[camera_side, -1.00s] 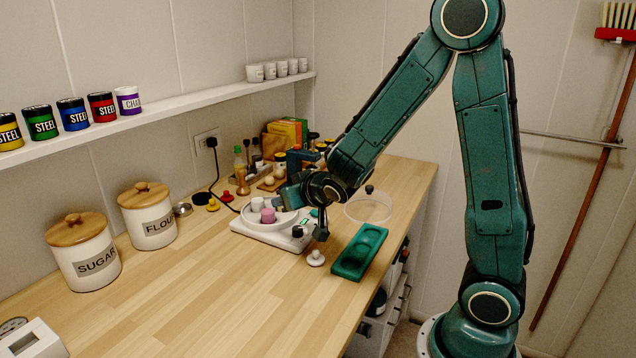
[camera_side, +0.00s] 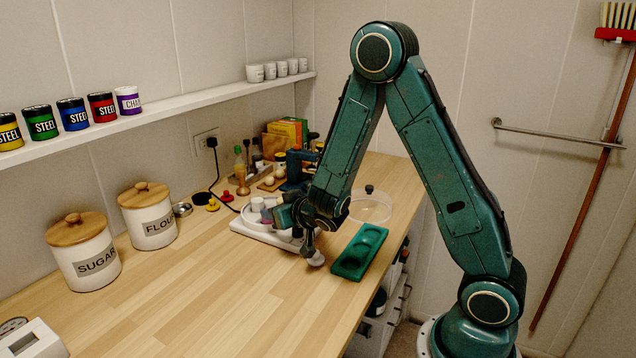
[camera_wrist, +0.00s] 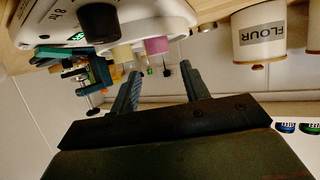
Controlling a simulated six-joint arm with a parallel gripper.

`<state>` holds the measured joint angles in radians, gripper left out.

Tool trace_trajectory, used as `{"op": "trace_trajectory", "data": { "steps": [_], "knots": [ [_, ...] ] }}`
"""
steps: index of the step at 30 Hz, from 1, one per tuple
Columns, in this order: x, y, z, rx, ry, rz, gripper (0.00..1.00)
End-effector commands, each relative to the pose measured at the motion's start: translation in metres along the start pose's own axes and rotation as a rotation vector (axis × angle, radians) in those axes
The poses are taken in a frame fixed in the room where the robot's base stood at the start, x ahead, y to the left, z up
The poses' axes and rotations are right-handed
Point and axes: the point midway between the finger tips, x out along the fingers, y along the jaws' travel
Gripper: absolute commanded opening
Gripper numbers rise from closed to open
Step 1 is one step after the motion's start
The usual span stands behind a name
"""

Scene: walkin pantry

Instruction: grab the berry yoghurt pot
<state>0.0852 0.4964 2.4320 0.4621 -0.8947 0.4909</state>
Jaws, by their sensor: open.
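The berry yoghurt pot looks to be the pink-purple pot (camera_side: 265,215), on the round pan of a white kitchen scale (camera_side: 255,234). My gripper (camera_side: 273,212) is at the scale and partly hides this pot in the side view. In the wrist view, which is upside down, the pink pot (camera_wrist: 157,46) shows just beyond my open fingers (camera_wrist: 160,68), roughly between their tips. Nothing is held. A pale cream pot (camera_wrist: 123,52) stands close beside it. A white pot (camera_side: 257,204) also shows in the side view.
A green tray (camera_side: 345,265) and a clear dome with a dark knob (camera_side: 370,209) lie to the right. Flour (camera_side: 148,222) and sugar (camera_side: 82,258) canisters stand at left. Bottles and boxes crowd the back corner.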

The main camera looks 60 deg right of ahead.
Motion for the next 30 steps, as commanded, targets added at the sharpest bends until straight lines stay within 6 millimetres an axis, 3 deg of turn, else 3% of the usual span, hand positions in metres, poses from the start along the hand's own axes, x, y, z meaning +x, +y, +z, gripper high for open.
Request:
{"op": "trace_trajectory", "data": {
  "steps": [8, 21, 30],
  "knots": [
    [0.008, 0.001, 0.000, 0.002, -0.001, 0.001, 0.46],
    [0.055, 0.000, 0.000, 0.000, -0.001, 0.000, 0.46],
    [0.063, 0.000, 0.000, 0.000, 0.000, 0.000, 0.46]
  ]
}}
